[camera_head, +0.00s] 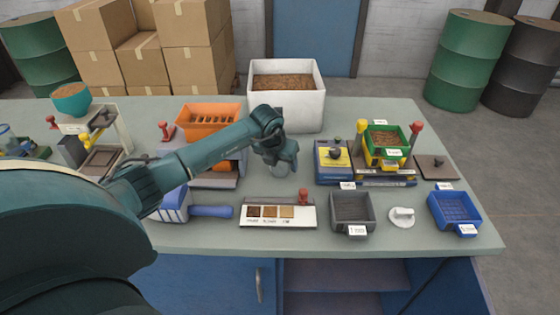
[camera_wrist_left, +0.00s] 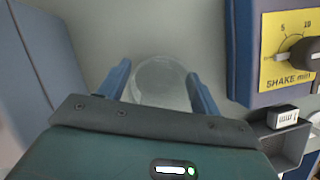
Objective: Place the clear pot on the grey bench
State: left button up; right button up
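The clear pot (camera_wrist_left: 161,82) is a see-through round vessel between the two fingers of my left gripper (camera_wrist_left: 160,78) in the left wrist view. It fills the gap, and the fingers appear shut on its sides. In the head view the left gripper (camera_head: 282,166) is low over the middle of the bench, with the pot (camera_head: 279,171) faint under it. I cannot tell whether the pot's base touches the bench. The grey bench (camera_head: 300,238) is the long grey-green top across the view. My right gripper is not in view.
A sample board (camera_head: 278,215) with a red knob lies in front. A yellow-faced shaker (camera_head: 332,160) stands to the right, an orange tray (camera_head: 208,120) behind to the left. A white soil bin (camera_head: 290,108) stands behind. Grey (camera_head: 352,212) and blue (camera_head: 455,211) trays sit front right.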

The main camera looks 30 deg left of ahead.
pick_arm(q)
jog(key=shift+o, duration=0.5)
jog(key=shift+r, duration=0.1)
jog(key=shift+r, duration=0.2)
jog(key=b+v, duration=0.1)
jog(key=v, duration=1)
jog(key=shift+s+r, duration=0.2)
jog(key=shift+r, duration=0.05)
jog(key=shift+d, duration=0.1)
